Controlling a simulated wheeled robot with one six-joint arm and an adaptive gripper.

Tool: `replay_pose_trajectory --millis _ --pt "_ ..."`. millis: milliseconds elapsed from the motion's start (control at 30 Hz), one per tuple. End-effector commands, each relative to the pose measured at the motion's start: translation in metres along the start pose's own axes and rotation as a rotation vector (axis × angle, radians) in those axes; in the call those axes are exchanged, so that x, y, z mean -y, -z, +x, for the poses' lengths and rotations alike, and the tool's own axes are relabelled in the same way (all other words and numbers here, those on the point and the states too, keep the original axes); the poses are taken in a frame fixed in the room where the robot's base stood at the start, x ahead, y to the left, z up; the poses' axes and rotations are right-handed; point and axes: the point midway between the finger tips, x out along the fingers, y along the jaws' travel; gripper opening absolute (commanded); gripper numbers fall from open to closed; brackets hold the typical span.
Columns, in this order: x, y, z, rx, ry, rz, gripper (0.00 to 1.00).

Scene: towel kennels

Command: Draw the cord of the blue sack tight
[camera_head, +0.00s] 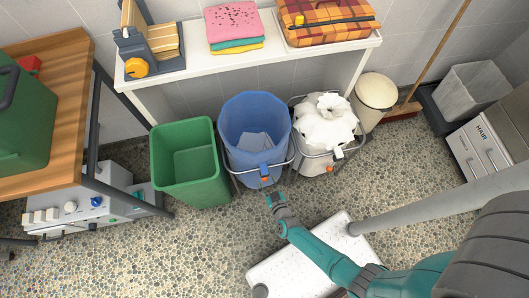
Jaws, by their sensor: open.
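The blue sack (255,112) hangs upright in a metal frame under the white table, in the middle of the view. Its mouth is wide open and I can see its inner wall and light patches at the bottom. Whether the fingers touch the cord end is too small to tell.
A green bin (190,165) stands left of the sack. A white sack (325,128) with a gathered top stands close on its right, with its own orange cord end. The white table (190,83) overhangs behind. A white step (300,262) lies below my arm.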

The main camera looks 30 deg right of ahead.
Motion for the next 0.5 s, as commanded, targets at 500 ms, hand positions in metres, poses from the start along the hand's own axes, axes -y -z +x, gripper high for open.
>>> replay_pose_trajectory --millis 500 --pt "-0.001 0.0 0.036 0.002 0.0 0.0 0.58"
